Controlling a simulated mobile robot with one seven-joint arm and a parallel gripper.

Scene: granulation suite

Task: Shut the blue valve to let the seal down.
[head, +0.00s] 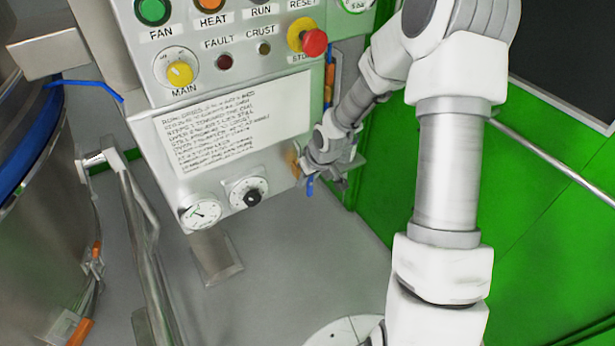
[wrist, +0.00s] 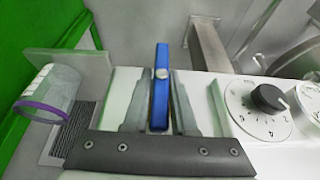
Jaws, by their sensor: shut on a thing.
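The blue valve's handle (wrist: 160,85) is a narrow blue bar with a round metal bolt, standing lengthwise in the wrist view. My gripper (wrist: 153,100) has one finger on each side of it and is shut on it. In the head view my gripper (head: 322,172) is at the lower right side of the control panel. Only a small blue piece of the handle (head: 310,188) shows below it there; the rest is hidden by my gripper. The seal cannot be made out for certain.
The control panel (head: 230,95) carries a placard, buttons and two dials (head: 250,192) close to my gripper. A clear cup with a purple band (wrist: 48,95) is at the left in the wrist view. A steel vessel (head: 40,220) stands at left; a green wall (head: 550,200) is at right.

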